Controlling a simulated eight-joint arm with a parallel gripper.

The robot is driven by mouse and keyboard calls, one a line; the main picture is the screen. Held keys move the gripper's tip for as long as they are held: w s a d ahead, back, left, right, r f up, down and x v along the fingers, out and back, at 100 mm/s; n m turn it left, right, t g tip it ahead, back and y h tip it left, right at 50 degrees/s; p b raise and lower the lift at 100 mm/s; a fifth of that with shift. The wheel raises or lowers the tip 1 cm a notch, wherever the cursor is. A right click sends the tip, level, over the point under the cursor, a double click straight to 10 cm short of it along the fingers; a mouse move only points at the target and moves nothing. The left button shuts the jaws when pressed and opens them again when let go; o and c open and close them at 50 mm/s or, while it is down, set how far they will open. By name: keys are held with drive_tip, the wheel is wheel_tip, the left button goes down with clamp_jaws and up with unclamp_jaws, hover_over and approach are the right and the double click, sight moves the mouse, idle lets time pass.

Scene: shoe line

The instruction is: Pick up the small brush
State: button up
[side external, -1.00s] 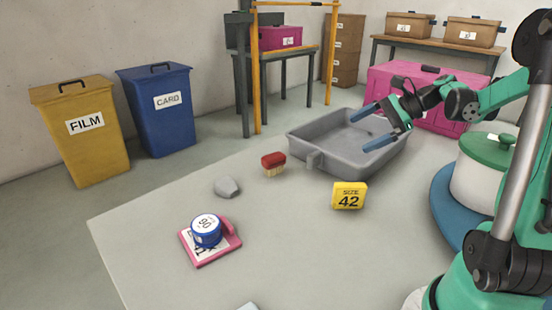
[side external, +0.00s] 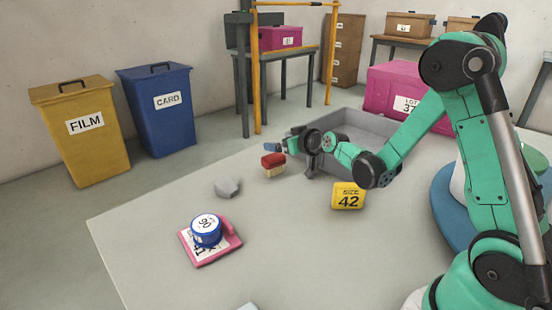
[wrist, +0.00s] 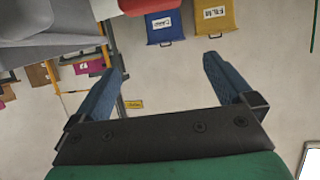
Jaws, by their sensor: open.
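The small brush (side external: 273,165) has a red back and tan bristles. It stands bristles down on the grey table, just left of the grey tray. My gripper (side external: 272,147) appears just behind and above the brush in the side view, its blue fingertips partly hidden. In the wrist view my gripper (wrist: 163,68) has its two blue fingers wide apart with nothing between them. The red back of the brush (wrist: 150,5) is cut off by the top edge there, beyond the fingertips.
The grey tray (side external: 364,124) is partly behind my arm. A yellow "SIZE 42" block (side external: 348,196) sits in front of it. A grey stone-like lump (side external: 227,187) lies left of the brush.

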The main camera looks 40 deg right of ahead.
sight(274, 156)
wheel_tip(274, 156, down, 4)
drive_tip(key=shift+f, duration=0.15)
drive_tip(key=shift+w+f, duration=0.2)
drive_tip(key=x, duration=0.7)
drive_tip(key=shift+d, duration=0.1)
drive_tip(key=shift+c, duration=0.2)
drive_tip(key=c, duration=1)
